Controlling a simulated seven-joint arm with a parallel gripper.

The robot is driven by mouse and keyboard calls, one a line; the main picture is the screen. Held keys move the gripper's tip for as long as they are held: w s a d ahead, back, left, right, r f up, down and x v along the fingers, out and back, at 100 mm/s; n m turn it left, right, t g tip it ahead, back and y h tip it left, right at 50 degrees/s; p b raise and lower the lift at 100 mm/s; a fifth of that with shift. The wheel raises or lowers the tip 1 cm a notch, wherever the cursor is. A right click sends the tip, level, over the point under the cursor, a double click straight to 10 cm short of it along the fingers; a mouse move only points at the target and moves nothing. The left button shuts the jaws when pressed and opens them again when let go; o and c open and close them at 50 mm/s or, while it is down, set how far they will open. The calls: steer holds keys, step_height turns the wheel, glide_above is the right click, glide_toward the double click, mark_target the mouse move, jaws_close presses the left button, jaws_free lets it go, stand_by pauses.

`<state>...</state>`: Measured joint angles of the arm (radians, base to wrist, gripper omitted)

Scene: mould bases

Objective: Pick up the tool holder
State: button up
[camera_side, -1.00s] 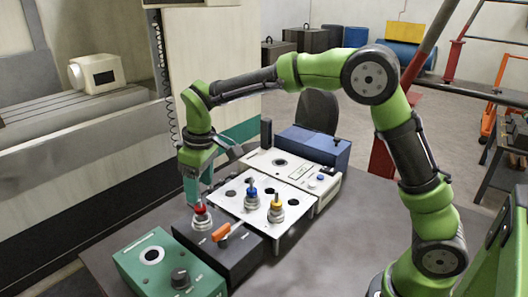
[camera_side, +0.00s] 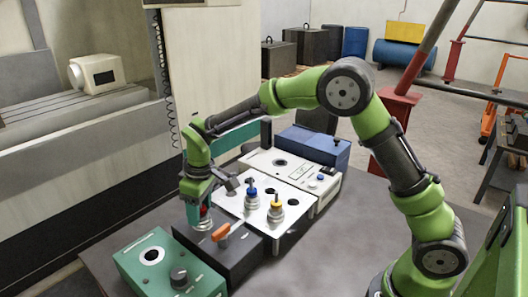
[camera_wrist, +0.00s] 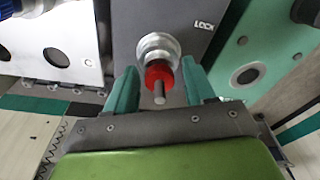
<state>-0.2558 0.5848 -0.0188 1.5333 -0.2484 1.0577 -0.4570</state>
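The tool holder with a red collar (camera_side: 203,227) stands upright in the dark grey block (camera_side: 240,257), which has an orange lever (camera_side: 222,232). In the wrist view the red-collared tool holder (camera_wrist: 158,72) shows its silver flange and a thin grey stud pointing towards the camera. My gripper (camera_side: 200,212) is down at this holder. In the wrist view my gripper (camera_wrist: 160,77) is open, with a teal finger on each side of the red collar and narrow gaps visible. Two similar holders, blue-topped (camera_side: 251,199) and yellow-topped (camera_side: 276,209), stand in the white plate (camera_side: 236,209).
A green box (camera_side: 145,271) with a round hole and a dark knob sits in front of the grey block. A white panel (camera_side: 300,173) and a blue box (camera_side: 315,143) lie behind the plate. A machine enclosure (camera_side: 205,60) stands at the left. The table's right side is clear.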

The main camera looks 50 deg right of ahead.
steer(key=shift+r, duration=0.1)
jaws_close()
